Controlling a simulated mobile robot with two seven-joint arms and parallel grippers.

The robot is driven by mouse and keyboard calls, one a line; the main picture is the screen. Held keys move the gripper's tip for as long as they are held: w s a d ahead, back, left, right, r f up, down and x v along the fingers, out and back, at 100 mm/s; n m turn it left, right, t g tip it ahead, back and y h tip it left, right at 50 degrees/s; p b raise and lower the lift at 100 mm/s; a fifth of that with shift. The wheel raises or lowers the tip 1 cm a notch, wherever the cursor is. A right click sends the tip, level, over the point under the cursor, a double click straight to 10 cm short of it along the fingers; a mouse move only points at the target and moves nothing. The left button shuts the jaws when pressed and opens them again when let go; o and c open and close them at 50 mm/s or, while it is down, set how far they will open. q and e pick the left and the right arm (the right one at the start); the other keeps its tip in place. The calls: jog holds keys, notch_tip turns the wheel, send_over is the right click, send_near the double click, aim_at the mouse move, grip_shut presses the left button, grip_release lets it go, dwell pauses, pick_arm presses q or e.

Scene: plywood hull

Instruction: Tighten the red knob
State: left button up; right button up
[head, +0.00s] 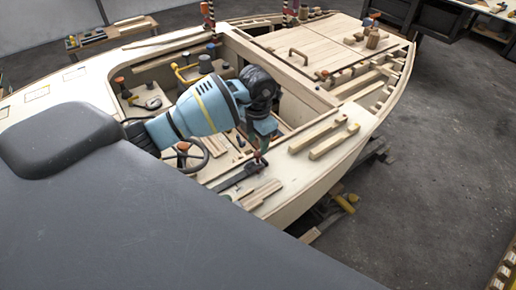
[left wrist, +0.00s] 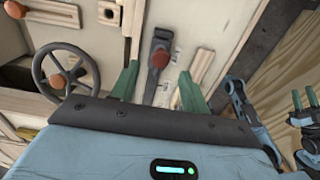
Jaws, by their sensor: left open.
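The red knob (left wrist: 160,59) sits on a dark clamp-like bar (left wrist: 151,85) in the left wrist view. My left gripper (left wrist: 158,85) is open, its two green fingers apart on either side of the bar, with the knob a little beyond the fingertips. I see no contact. In the head view my left gripper (head: 259,155) points down over the side deck, close to the dark bar (head: 241,177); I cannot make out the knob there. My right gripper (left wrist: 305,100) shows at the right edge of the left wrist view, its green fingers apart and empty.
A steering wheel (left wrist: 62,70) with a red-brown hub stands left of the fingers. Loose wooden strips (head: 262,193) lie on the deck beside the bar, and wooden blocks (head: 334,140) lie farther right. The floor (head: 440,180) right of the hull is clear.

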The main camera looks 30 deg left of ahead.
aim_at(258, 153)
pick_arm(q)
jog(key=shift+f, duration=1.95)
pick_arm(e)
jog(key=shift+w+r, duration=0.25)
jog(key=shift+w, duration=0.05)
pick_arm(q)
jog(key=shift+c, duration=0.4)
